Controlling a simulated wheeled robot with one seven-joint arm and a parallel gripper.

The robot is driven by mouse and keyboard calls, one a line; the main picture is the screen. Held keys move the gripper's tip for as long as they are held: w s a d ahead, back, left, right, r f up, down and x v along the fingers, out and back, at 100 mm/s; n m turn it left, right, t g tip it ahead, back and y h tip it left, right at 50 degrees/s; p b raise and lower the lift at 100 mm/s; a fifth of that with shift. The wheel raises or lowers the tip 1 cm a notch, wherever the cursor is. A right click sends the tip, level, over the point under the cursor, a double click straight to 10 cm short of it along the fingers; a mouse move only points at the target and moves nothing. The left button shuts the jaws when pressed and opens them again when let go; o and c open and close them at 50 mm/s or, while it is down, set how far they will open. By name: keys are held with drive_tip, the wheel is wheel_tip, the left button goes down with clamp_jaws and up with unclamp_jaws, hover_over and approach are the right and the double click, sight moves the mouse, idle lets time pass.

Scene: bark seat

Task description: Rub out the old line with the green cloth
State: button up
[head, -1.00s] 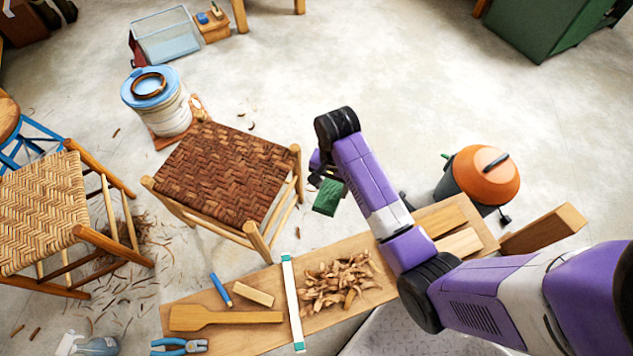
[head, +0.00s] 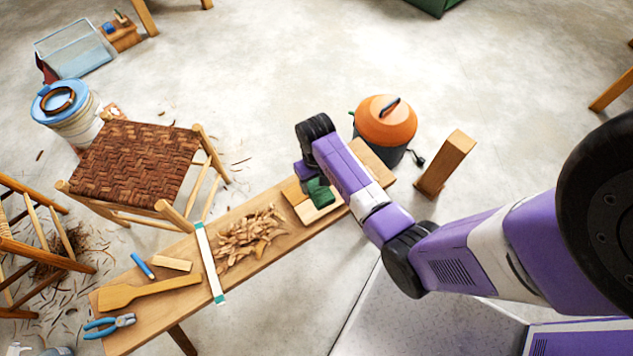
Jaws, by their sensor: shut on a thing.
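The green cloth (head: 320,193) hangs from my gripper (head: 312,183), which is shut on it. My arm comes in from the right, and its wrist hides most of the fingers. The cloth shows over the right part of the plank bench (head: 186,292), in front of pale wood blocks there. I cannot tell whether it touches them. I cannot make out an old line on any surface. A white strip with green ends (head: 210,262) lies across the bench, left of the wood shavings (head: 248,236).
On the bench's left lie a wooden paddle (head: 145,292), blue pliers (head: 108,325), a blue marker (head: 142,266) and a small block (head: 171,263). A bark-seat stool (head: 135,162) stands behind. An orange-lidded vacuum (head: 386,122) and a wood post (head: 444,163) stand right.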

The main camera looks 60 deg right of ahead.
sight(315, 190)
drive_tip(key=shift+w+f+n, duration=0.1)
drive_tip(key=shift+w+n, duration=0.05)
drive_tip(key=shift+n, duration=0.25)
wheel_tip(315, 190, down, 6)
drive_tip(key=b, duration=0.6)
drive_tip(key=shift+r, duration=0.2)
drive_tip(key=shift+f+b, duration=0.5)
drive_tip(key=shift+f, duration=0.1)
idle(0.3)
